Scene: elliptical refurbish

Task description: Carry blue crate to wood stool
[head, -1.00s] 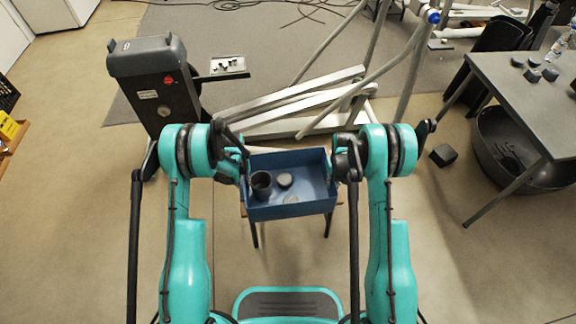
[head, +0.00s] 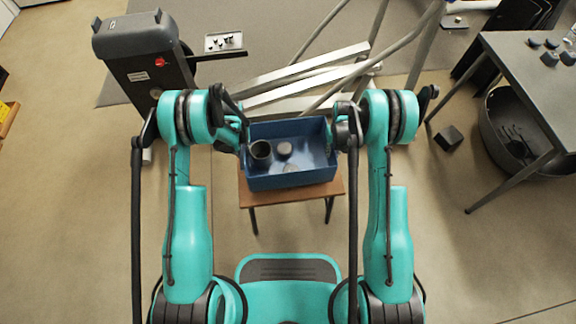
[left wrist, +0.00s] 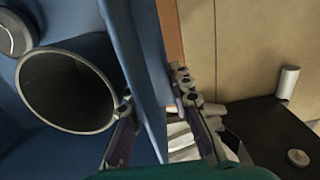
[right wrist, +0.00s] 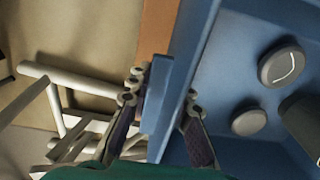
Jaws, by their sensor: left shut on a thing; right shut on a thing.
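The blue crate (head: 291,182) is level between my two grippers in the head view. It holds a dark cup (head: 260,149) and small round pieces (head: 284,148). The wood stool (head: 290,196) lies under it, with its near edge and legs showing in front. I cannot tell whether the crate touches the stool. My left gripper (head: 243,137) is shut on the crate's left wall, which also shows between the fingers in the left wrist view (left wrist: 148,75). My right gripper (head: 334,137) is shut on the right wall, seen in the right wrist view (right wrist: 157,95).
A grey machine (head: 138,40) stands at the back left. Pale metal beams (head: 310,75) lie behind the crate. A grey table (head: 530,80) stands at right, with a black tub (head: 500,140) under it and a dark block (head: 449,138) on the floor. Floor in front is clear.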

